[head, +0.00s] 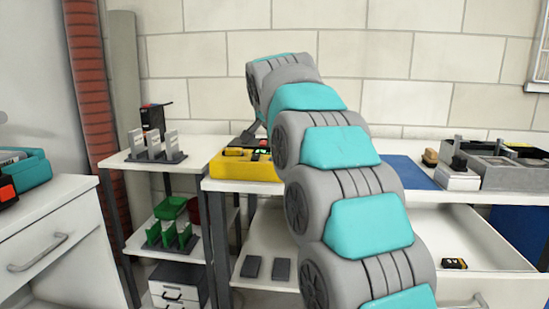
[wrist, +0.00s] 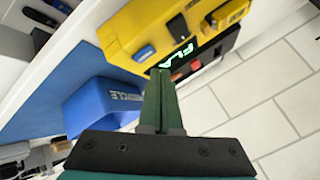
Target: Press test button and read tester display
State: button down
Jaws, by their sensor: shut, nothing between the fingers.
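The yellow tester (head: 257,168) sits on the white worktop in the head view, partly hidden by my arm. In the wrist view the tester (wrist: 150,28) fills the top, with a dark panel and a lit display (wrist: 181,54) showing green letters that look like "FLA", sideways and possibly cut off. The head view hides the fingertips.
A blue box (wrist: 105,101) with white lettering is close left of the fingers. A blue mat (head: 412,172) lies on the worktop, with a grey tray (head: 508,176) at right. An open drawer (head: 470,230) is below. A tiled wall stands behind.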

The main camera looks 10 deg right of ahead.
notch_tip(320, 180, up, 4)
jog(key=shift+r+p, duration=0.1)
jog(key=shift+p, duration=1)
jog(key=s+f+n+g, duration=0.3)
jog(key=s+f, duration=0.7)
jog(key=s, duration=0.8)
jog(key=s+f+n+g+y+p, duration=0.1)
jog(key=s+f+n+g, duration=0.3)
jog(key=s+f, duration=0.6)
jog(key=s+f+n+g+y, duration=0.1)
jog(key=s+f+n+g, duration=0.2)
jog(key=s+f, duration=0.7)
jog(key=s+n, duration=0.1)
jog(key=s, duration=1.4)
jog(key=shift+s+d+f+g+p, duration=0.25)
jog(key=shift+s+f+g+p, duration=0.05)
jog(key=shift+s+g+p, duration=0.1)
jog(key=shift+w, duration=0.15)
